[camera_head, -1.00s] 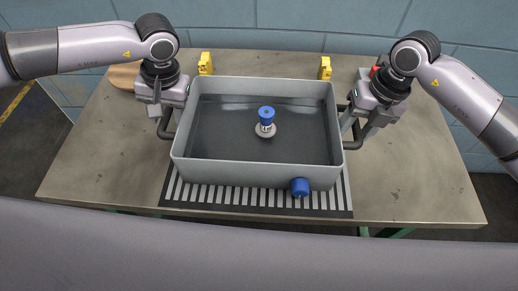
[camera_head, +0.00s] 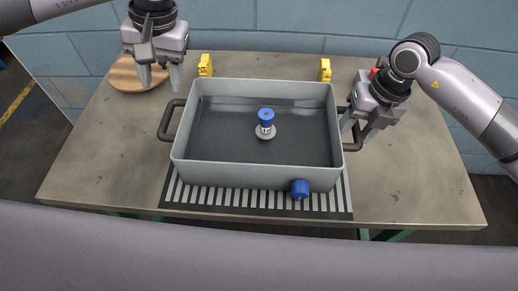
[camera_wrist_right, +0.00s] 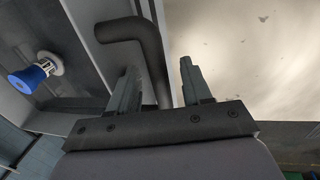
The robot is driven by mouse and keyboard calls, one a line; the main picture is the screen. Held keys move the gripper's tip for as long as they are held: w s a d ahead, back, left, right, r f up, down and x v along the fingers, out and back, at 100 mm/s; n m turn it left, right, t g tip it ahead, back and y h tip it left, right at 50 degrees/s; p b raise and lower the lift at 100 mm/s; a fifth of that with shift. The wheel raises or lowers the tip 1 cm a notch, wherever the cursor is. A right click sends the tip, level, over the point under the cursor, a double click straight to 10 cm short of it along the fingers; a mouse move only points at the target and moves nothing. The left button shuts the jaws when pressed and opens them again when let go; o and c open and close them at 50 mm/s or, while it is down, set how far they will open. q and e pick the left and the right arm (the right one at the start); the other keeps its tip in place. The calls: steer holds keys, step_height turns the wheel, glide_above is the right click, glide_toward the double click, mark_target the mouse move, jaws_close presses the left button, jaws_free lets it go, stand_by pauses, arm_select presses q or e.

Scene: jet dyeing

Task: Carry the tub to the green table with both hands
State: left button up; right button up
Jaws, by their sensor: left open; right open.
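A grey rectangular tub (camera_head: 255,174) sits on a table (camera_head: 415,180), partly over a black-and-white striped mat (camera_head: 240,200). Inside it stands a blue-capped fitting (camera_head: 266,122), and a blue knob (camera_head: 300,187) is on its front wall. Its dark left handle (camera_head: 170,121) is bare. My left gripper (camera_head: 160,84) is open and empty, above and behind the left handle. My right gripper (camera_head: 355,128) is open at the dark right handle (camera_head: 354,143). In the right wrist view, the right handle (camera_wrist_right: 150,55) passes between the open fingers (camera_wrist_right: 158,88).
Two yellow blocks (camera_head: 205,65) (camera_head: 325,69) stand behind the tub. A round wooden board (camera_head: 130,76) lies at the back left, and a small red thing (camera_head: 375,71) is behind my right gripper. Bare tabletop lies on both sides. A blue block wall (camera_head: 290,25) stands behind.

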step_height(320, 180, up, 12)
steer(key=d, duration=0.2)
steer(key=shift+d, duration=0.2)
steer(key=shift+s+f, duration=0.1)
steer(key=shift+f, duration=0.1)
stand_by(0.4)
